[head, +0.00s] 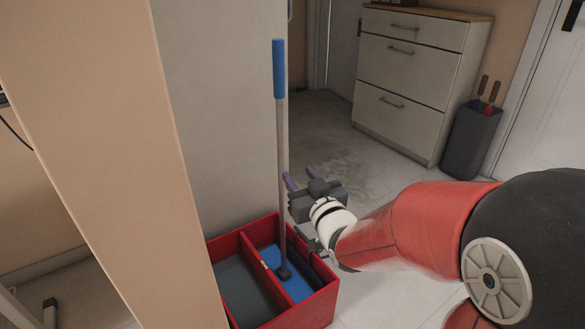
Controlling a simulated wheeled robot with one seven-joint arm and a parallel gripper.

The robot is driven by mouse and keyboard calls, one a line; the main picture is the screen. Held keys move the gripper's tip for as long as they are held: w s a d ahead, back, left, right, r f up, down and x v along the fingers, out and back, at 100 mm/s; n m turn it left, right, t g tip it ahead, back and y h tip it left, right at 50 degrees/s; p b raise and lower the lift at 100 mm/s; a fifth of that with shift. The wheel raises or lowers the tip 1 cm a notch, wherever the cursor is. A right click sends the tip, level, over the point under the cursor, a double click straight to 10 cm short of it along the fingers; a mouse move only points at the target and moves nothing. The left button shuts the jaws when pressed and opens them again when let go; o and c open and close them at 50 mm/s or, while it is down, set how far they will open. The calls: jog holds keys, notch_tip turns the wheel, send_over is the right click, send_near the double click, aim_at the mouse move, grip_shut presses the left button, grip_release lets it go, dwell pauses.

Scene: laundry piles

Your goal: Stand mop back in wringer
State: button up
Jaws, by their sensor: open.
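The mop (280,150) stands nearly upright, with a blue grip at the top and a thin grey pole. Its lower end is in the right compartment of a red two-part wringer box (245,243), on a blue surface. No mop strands can be made out. My gripper (301,178) is open and empty, just right of the pole at about its middle height. Its purple-tipped fingers point up and away, and the pole appears clear of them.
A wall end (215,110) stands close behind and left of the box. A drawer cabinet (410,75) and a dark bin (470,140) with handled tools stand at the back right. The floor (340,150) between is open, with a damp-looking patch.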

jog(key=s+d+m+g+h, duration=0.1)
jog(key=s+d+g+h, duration=0.1)
jog(key=s, duration=0.6)
jog(key=s+d+f+m+g+h, duration=0.1)
jog(key=s+d+m+g+h, duration=0.1)
jog(key=s+d+g, duration=0.3)
jog(key=s+d+f+m+g+h, duration=0.1)
jog(key=s+d+g+h, duration=0.2)
jog(key=s, duration=0.9)
jog(key=d+g, duration=0.1)
jog(key=d, duration=0.2)
jog(key=shift+s+d+f+m, duration=0.15)
jog(key=shift+s+d+m, duration=0.1)
jog(key=shift+d+m, duration=0.15)
notch_tip(320, 180, up, 5)
jog(key=p, duration=0.5)
